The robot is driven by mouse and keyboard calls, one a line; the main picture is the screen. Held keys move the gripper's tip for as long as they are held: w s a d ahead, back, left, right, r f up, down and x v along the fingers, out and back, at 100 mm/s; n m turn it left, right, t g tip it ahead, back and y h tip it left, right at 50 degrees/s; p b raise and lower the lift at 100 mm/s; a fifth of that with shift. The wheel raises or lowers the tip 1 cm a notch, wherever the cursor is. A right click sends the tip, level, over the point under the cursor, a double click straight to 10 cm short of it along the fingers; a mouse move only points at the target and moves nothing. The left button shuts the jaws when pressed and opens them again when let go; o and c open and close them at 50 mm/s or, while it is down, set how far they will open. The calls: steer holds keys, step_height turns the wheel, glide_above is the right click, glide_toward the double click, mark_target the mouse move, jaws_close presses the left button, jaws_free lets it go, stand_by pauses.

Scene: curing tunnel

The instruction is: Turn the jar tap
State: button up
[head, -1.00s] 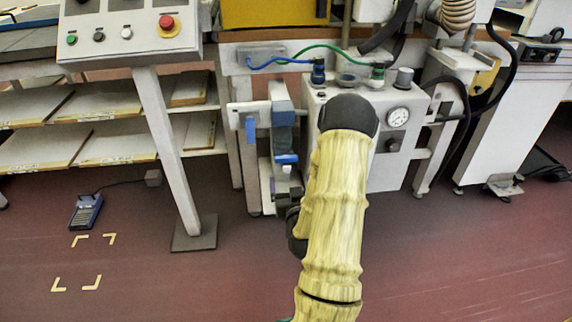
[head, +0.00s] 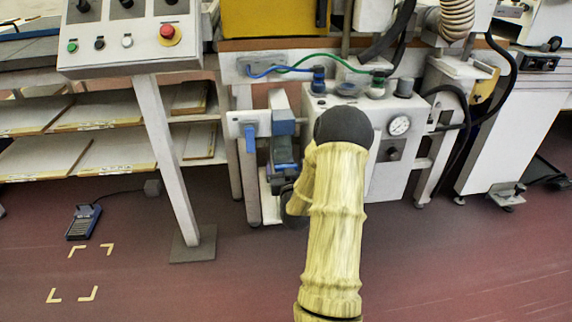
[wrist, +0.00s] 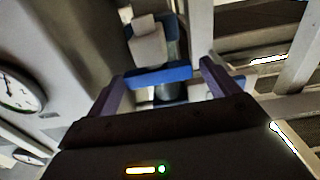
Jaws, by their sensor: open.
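The jar unit (head: 282,126), grey with a blue band, hangs at the front of the machine in the head view. The blue tap handle (head: 285,166) shows low on it, partly hidden by my gripper (head: 284,184). In the wrist view the blue tap handle (wrist: 160,75) runs crosswise between the two fingers of my gripper (wrist: 160,80). The fingers are apart, one near each end of the handle. I cannot tell whether either finger touches it. A pale grey block (wrist: 149,48) sits beyond the handle.
A white cabinet with a round gauge (head: 399,125) stands just right of the jar; the gauge also shows in the wrist view (wrist: 18,92). A blue lever (head: 250,137) and machine leg stand close left. A control panel post (head: 166,160) is further left.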

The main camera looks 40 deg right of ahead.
steer(key=shift+w+d, duration=0.25)
steer(key=shift+w, duration=0.05)
steer(key=c, duration=1)
